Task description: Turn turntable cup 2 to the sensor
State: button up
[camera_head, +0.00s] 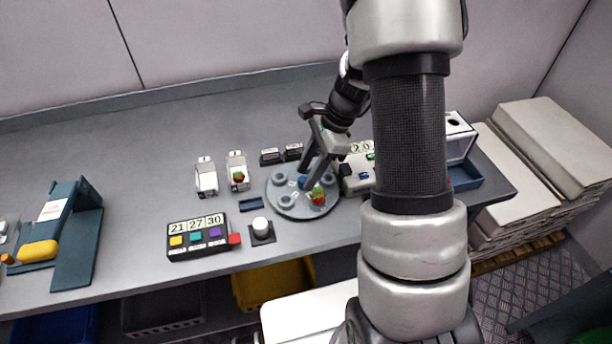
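The round grey turntable (293,206) sits on the bench in the middle of the view, with several ring-shaped cups near its edge. A red strawberry with green leaves (318,195) is at its right side. A small blue part (302,182) shows near its centre. My gripper (307,180) reaches down over the turntable, its fingers close to the blue part and the strawberry. I cannot tell whether it touches either, or how far apart the fingers are. A light box with a number display (357,185) stands just right of the turntable, partly hidden by my arm. Cup numbers are not legible.
Two white holders stand at left, one empty (206,182) and one with a strawberry (238,176). A black panel (204,250) reads 21 27 30. A white knob (261,228) is in front. A blue stand with a yellow piece (38,251) is far left.

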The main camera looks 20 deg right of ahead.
jog(key=shift+x, duration=0.85)
grip_shut()
